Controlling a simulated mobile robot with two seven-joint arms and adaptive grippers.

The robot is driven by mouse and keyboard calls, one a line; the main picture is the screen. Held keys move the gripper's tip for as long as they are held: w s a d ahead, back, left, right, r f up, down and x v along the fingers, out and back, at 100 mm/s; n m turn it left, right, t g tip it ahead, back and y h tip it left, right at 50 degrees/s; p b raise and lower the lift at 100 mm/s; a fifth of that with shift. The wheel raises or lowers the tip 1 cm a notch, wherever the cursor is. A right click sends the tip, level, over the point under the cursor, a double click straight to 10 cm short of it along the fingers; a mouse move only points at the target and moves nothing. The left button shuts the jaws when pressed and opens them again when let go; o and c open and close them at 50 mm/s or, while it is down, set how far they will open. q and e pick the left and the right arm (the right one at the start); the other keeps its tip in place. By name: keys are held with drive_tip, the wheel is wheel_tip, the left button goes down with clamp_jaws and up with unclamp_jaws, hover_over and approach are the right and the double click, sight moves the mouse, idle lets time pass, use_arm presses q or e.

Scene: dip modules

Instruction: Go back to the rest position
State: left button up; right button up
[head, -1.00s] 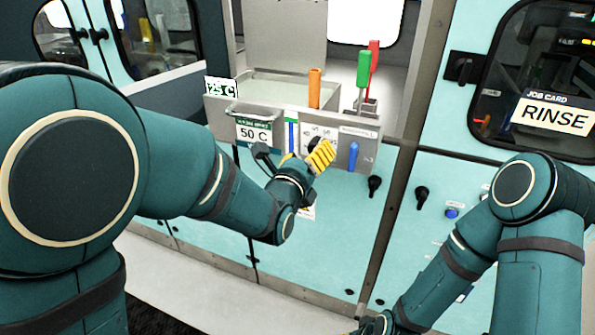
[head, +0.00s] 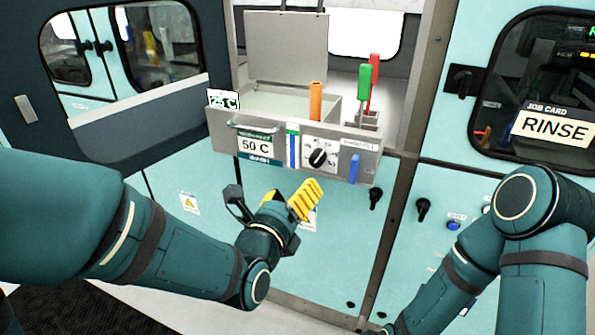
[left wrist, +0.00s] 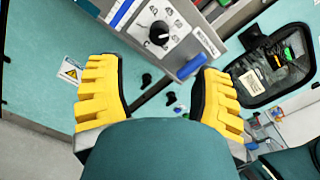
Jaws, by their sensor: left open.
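My left gripper (head: 272,200) has yellow ribbed fingers and hangs in front of the teal cabinet, below the grey dip module. In the left wrist view its two fingers stand wide apart with nothing between them (left wrist: 158,100). The dip module (head: 352,139) has a black dial (head: 318,157), a blue lever (head: 354,168) and a 50 C card (head: 255,146) on its front. My left gripper is apart from all of these. My right arm comes in from the right, and its gripper is cut off at the bottom edge of the head view.
An orange handle (head: 315,95), a green handle (head: 364,81) and a red handle (head: 375,68) stand up at the module. A metal post (head: 405,150) runs beside it. A JOB CARD RINSE sign (head: 555,124) is on the right window. Black knobs (head: 423,209) stick out of the cabinet front.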

use_arm(q)
drive_tip(key=shift+f, duration=0.1)
drive_tip(key=s+a+f+n+g+y, duration=0.15)
drive_tip(key=f+n+g, duration=0.25)
drive_tip(key=f+n, duration=0.55)
drive_tip(key=a+f+n+g+y, duration=0.1)
drive_tip(key=a+f+n+g, duration=0.4)
drive_tip(key=f, duration=0.8)
drive_tip(key=s+f+n+g, duration=0.6)
drive_tip(key=s+f+n, duration=0.7)
drive_tip(key=n, duration=0.7)
drive_tip(key=shift+s+d+f+g+h, duration=0.35)
drive_tip(key=shift+f+g+h, duration=0.1)
drive_tip(key=shift+f, duration=1.05)
